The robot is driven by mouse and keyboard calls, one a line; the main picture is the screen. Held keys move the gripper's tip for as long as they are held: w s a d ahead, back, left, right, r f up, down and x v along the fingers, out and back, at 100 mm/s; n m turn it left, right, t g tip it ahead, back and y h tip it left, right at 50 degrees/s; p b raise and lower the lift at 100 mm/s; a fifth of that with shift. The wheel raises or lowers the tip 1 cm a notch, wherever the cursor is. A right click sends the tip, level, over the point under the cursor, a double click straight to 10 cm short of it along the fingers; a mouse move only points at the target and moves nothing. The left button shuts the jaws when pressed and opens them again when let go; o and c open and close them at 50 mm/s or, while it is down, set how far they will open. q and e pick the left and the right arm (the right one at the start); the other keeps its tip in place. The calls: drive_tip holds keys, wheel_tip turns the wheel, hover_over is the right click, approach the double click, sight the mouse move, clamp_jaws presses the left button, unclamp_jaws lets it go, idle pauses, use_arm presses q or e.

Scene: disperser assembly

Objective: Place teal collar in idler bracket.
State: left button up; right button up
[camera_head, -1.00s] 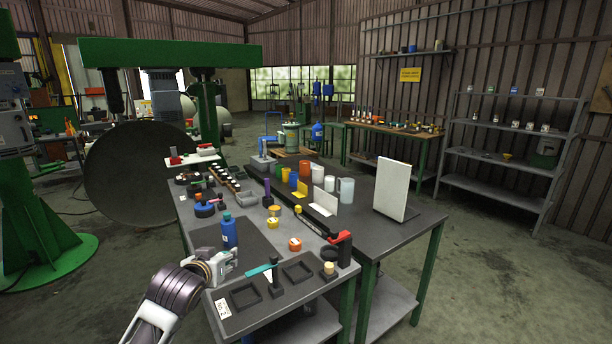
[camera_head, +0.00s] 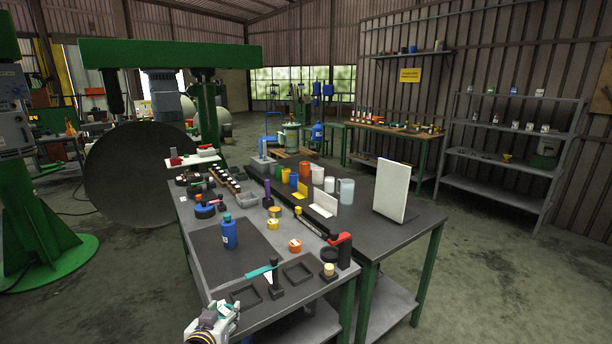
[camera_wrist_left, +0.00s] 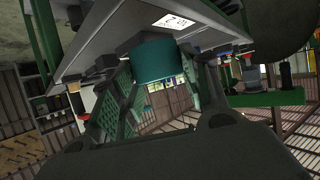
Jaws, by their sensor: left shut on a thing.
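My left gripper (camera_head: 230,308) is at the bottom of the head view, at the near left corner of the workbench. In the left wrist view its green, ribbed fingers (camera_wrist_left: 160,95) stand either side of a teal cylindrical collar (camera_wrist_left: 154,62), and it is shut on that collar. I cannot pick out the idler bracket for certain among the small dark parts on the bench. My right gripper is not in view.
The workbench (camera_head: 262,318) carries a dark tray with square recesses (camera_head: 298,271), a teal-handled tool (camera_head: 262,271), a blue bottle (camera_head: 229,232) and an orange-lidded pot (camera_head: 295,246). A red-handled part (camera_head: 340,239) stands at the right edge. The dark mat (camera_head: 210,250) is mostly clear.

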use_arm(q)
drive_tip(key=shift+s+f, duration=0.7)
drive_tip(key=shift+f, duration=0.3)
